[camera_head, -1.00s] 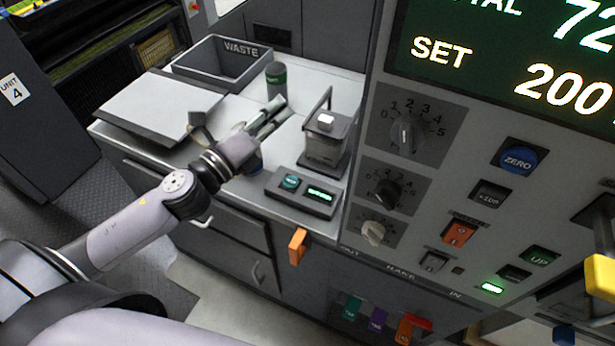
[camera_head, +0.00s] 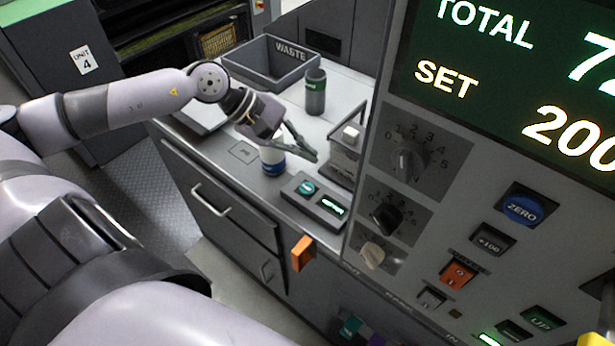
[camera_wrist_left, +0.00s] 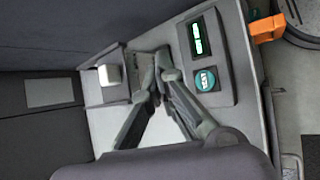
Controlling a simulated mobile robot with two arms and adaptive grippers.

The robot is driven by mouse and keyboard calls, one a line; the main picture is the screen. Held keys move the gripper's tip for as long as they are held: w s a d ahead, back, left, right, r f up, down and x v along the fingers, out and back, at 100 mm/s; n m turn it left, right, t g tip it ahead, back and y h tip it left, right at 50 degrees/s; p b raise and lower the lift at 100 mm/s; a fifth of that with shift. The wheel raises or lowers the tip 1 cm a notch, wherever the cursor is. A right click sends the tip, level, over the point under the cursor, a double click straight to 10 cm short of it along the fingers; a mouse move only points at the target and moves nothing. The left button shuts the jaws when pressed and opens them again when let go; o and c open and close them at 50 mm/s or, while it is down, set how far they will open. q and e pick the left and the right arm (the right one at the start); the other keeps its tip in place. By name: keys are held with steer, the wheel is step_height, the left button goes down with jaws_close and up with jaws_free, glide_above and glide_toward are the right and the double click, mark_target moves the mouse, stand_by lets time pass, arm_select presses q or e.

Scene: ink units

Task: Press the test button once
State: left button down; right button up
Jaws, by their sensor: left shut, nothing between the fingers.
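The teal round test button (camera_head: 307,187) sits on a small grey box (camera_head: 328,208) beside a lit green display, on the side bench. The button also shows in the left wrist view (camera_wrist_left: 205,81), to the right of my fingers. My left gripper (camera_head: 312,157) is shut and empty. It hangs above the bench, behind the button box in the head view, with its tips near the small device with a white block on top (camera_head: 350,133). In the left wrist view my closed fingertips (camera_wrist_left: 157,60) lie left of the box. They appear apart from the button. My right gripper is not in view.
A jar with a blue band (camera_head: 272,160) stands below my left gripper. A dark green-topped canister (camera_head: 315,92) and the WASTE bin (camera_head: 268,62) stand behind. An orange handle (camera_head: 303,253) sticks out at the bench front. The large control panel (camera_head: 410,215) borders the right.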

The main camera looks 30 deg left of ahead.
arm_select(q)
steer(key=f, duration=0.1)
steer(key=b, duration=0.4)
glide_above(305, 191)
step_height(305, 191, down, 7)
steer(key=shift+f, duration=0.15)
steer(key=shift+w+f+b, duration=0.1)
steer(key=shift+f+b, duration=0.2)
steer(key=shift+b, duration=0.2)
steer(key=shift+r, duration=0.1)
stand_by(0.7)
steer(key=shift+f+b, duration=0.45)
steer(key=shift+b, duration=0.2)
